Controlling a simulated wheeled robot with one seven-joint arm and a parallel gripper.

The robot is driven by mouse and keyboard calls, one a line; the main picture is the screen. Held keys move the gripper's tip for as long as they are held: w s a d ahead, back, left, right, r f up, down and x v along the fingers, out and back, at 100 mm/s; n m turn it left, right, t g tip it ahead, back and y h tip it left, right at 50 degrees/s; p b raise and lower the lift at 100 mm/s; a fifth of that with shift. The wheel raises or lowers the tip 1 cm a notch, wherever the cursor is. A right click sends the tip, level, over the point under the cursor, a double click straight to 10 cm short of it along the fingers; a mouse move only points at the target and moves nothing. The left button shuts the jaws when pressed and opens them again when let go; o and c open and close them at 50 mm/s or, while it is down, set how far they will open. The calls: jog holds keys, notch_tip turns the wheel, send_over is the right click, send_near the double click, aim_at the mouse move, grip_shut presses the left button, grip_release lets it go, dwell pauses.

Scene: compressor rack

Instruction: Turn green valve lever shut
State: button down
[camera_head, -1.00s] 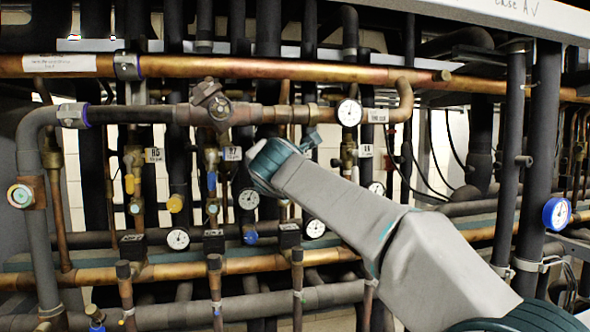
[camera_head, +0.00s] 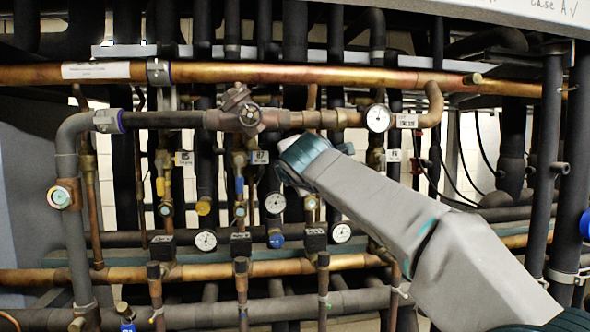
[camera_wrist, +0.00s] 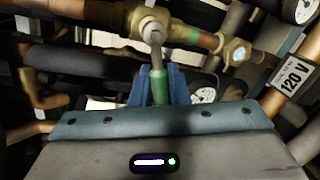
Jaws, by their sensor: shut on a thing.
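The green valve lever (camera_wrist: 159,86) shows in the wrist view, pointing from a brass valve body (camera_wrist: 152,28) toward my gripper. My gripper (camera_wrist: 158,74) has its blue fingers on either side of the lever and is shut on it. The lever's lower end is hidden by the gripper body. In the head view my arm reaches in from the lower right to the pipes. There the arm's end hides the fingers and the green lever.
A copper pipe (camera_head: 330,76) crosses above the arm. Gauges (camera_head: 378,118) and valves crowd around its end. In the wrist view a "120 V" tag (camera_wrist: 292,76) and a pipe lie to the right, and a gauge (camera_wrist: 204,95) sits close beside the fingers.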

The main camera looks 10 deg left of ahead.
jog(key=c, duration=1.4)
grip_release()
jog(key=shift+c, duration=0.2)
jog(key=b+v, duration=0.4)
jog(key=v, duration=1)
jog(key=shift+b, duration=0.35)
jog(key=shift+w, duration=0.1)
